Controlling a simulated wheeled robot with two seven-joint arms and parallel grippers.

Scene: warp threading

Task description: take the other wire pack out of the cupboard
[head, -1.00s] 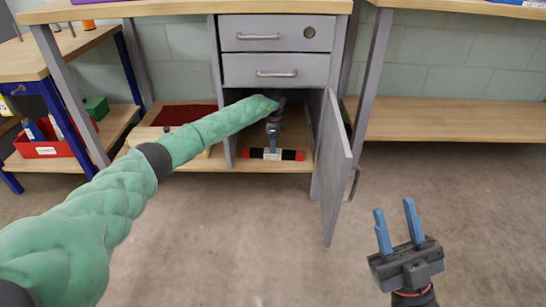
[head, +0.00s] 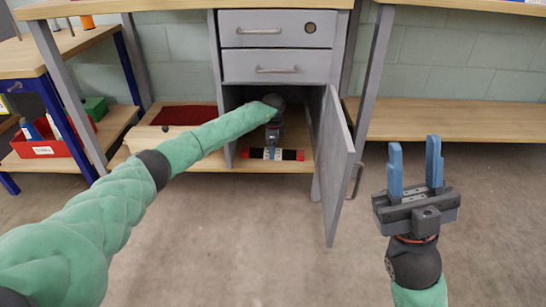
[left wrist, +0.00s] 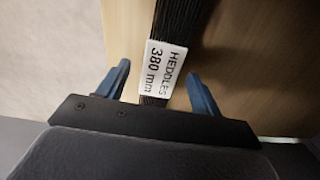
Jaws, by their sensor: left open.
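The wire pack (head: 291,155), a dark bundle with red ends, lies crosswise at the front of the open cupboard's (head: 318,184) floor. In the left wrist view, the black bundle (left wrist: 187,22) bears a white label reading "HEDDLES 380 mm". My left gripper (head: 272,152) points down over the middle of the pack. Its open blue fingers (left wrist: 160,78) stand on either side of the labelled part; whether they touch it I cannot tell. My right gripper (head: 414,147) is open and empty, fingers up, in front of the cupboard on the right.
The grey cupboard door (head: 336,165) stands open on the right of the opening. Two closed drawers (head: 277,48) are above my left arm. A red mat (head: 184,115) and wooden board lie on the left shelf. The right lower shelf (head: 440,120) is bare.

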